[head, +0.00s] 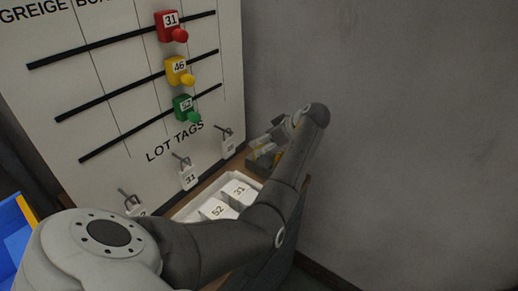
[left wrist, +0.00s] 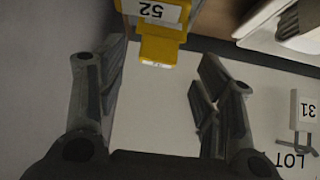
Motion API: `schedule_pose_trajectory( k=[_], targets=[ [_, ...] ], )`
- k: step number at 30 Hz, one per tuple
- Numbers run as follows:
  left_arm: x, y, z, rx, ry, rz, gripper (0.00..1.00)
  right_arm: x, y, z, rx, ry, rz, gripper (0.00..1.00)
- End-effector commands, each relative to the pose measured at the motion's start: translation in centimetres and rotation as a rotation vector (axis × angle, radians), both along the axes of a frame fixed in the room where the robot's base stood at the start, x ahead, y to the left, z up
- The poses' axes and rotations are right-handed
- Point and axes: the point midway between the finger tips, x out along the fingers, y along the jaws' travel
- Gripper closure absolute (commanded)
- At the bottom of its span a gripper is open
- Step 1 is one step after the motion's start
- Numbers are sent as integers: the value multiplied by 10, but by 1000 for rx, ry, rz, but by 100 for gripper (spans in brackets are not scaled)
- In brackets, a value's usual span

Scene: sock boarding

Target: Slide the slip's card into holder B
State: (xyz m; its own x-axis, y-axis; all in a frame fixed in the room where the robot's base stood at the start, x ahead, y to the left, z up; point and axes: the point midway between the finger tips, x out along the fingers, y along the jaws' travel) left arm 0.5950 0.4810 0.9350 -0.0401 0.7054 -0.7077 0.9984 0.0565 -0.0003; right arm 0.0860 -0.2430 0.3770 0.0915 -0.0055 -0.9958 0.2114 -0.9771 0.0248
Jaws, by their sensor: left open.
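A yellow block (left wrist: 158,45) with a white card (left wrist: 158,11) marked 52 is at the top middle of the left wrist view. My left gripper (left wrist: 160,85) is open, with its fingers on either side below the block and apart from it. In the head view my left gripper (head: 272,143) is at the board's lower right, over a small dark box (head: 262,163) with something yellow by it. White cards marked 52 (head: 218,209) and 31 (head: 240,190) lie in a white tray. I see no letter B. My right gripper is not in view.
The board (head: 100,100) carries a red block (head: 168,27) marked 31, a yellow one (head: 178,71) marked 46 and a green one (head: 184,107). Tags hang on hooks below, one (head: 189,178) marked 31. A blue bin (head: 12,235) is far left. A grey wall (head: 400,130) is at the right.

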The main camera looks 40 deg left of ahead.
Motion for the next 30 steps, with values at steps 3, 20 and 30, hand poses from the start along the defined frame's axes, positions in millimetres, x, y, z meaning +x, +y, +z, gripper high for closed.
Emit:
schedule_pose_trajectory(
  k=[3,20,30],
  targets=[
    [1,13,-11,2,4,1,39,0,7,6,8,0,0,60],
    [1,21,-22,0,0,0,62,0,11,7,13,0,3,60],
    [1,21,-22,0,-1,0,81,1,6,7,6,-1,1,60]
  ],
)
